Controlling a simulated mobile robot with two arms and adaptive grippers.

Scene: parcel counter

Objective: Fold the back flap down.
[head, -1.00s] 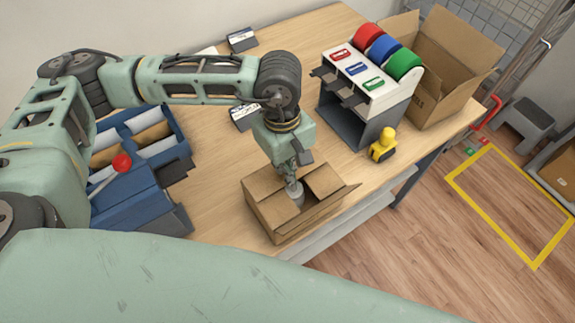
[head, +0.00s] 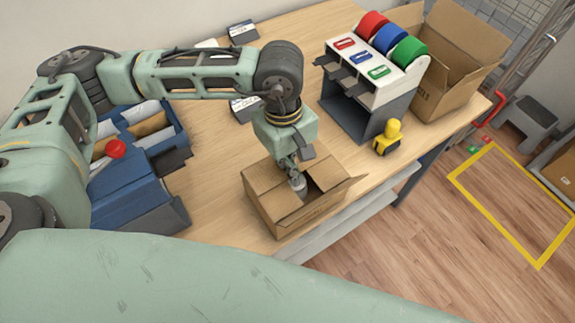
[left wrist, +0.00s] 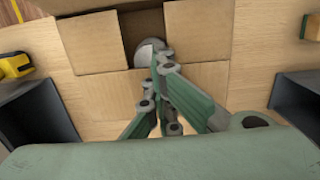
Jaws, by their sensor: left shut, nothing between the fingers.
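An open cardboard box (head: 263,207) stands on the wooden counter. Its side flaps (left wrist: 101,42) and (left wrist: 200,32) and a wide flap (left wrist: 200,88) on the far side show in the left wrist view. A round grey item (head: 299,187) sits in the box opening and also shows in the left wrist view (left wrist: 148,53). My left gripper (head: 295,177) points down over the box, shut and empty, its tips beside the grey item; contact cannot be told. It hides part of the far flap, whose exact tilt is unclear. My right gripper is out of view.
A yellow tape dispenser (head: 388,138) and a white and grey rack with coloured rolls (head: 366,92) stand to the right. A larger open carton (head: 452,75) is behind. A blue tray unit (head: 135,190) stands left. Bare counter (head: 215,175) lies between.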

